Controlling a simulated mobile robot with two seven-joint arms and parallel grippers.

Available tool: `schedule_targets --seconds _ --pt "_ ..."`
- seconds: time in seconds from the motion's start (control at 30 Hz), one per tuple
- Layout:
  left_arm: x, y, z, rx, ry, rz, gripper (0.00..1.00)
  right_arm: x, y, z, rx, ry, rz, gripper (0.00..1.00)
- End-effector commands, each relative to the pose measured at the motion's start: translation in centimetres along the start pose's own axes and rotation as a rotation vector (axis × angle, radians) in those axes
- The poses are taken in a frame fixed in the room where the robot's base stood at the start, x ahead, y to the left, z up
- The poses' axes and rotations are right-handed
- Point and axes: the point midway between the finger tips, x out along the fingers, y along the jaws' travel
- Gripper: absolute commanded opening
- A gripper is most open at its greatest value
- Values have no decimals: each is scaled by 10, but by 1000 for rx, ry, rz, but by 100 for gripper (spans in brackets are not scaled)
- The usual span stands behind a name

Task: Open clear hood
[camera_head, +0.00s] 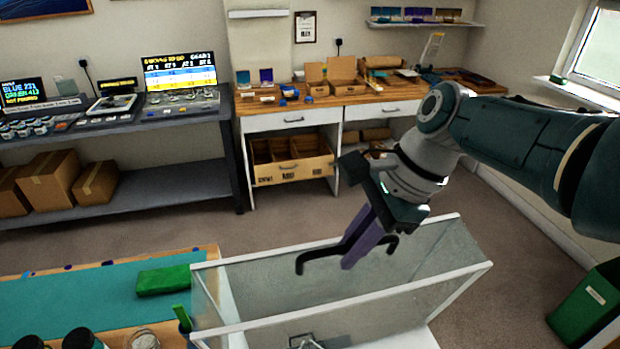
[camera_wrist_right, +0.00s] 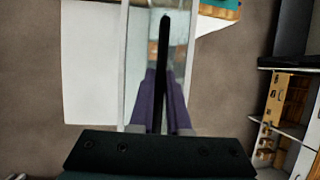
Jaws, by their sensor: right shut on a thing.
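The clear hood (camera_head: 342,314) has see-through panels in a white frame and stands at the front centre of the head view. Part of its frame and pane also shows in the right wrist view (camera_wrist_right: 137,50). A black bar handle (camera_head: 312,258) with bent ends lies over the hood's pane. My right gripper (camera_head: 352,258), with purple fingers, comes down from above and is shut on the handle. In the right wrist view the handle (camera_wrist_right: 164,40) runs lengthwise between the fingers. I cannot tell how far the hood is raised. My left gripper is not in view.
A teal mat (camera_head: 80,306) with a green block (camera_head: 163,280) lies left of the hood, with dark-lidded jars in front. A green bin (camera_head: 588,305) stands at the right.

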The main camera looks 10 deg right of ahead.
Motion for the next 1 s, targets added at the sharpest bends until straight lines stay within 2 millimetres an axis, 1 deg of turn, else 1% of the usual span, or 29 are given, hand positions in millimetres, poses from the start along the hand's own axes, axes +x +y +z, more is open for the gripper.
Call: schedule_targets --seconds 0.27,0.3,0.5,0.57,0.83,0.93,1.0 --pt "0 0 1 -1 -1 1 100 1 1 0 0 1 3 0" --pt "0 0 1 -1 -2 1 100 1 2 0 0 1 3 17" --pt "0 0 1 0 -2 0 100 1 1 0 0 1 2 40" --pt "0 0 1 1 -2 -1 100 1 1 0 0 1 2 45" --pt "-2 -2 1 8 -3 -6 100 -2 0 0 0 1 0 45" --pt "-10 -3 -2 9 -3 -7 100 -14 0 1 1 1 -1 45" --pt "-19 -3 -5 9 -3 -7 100 -27 0 2 1 1 -1 45"
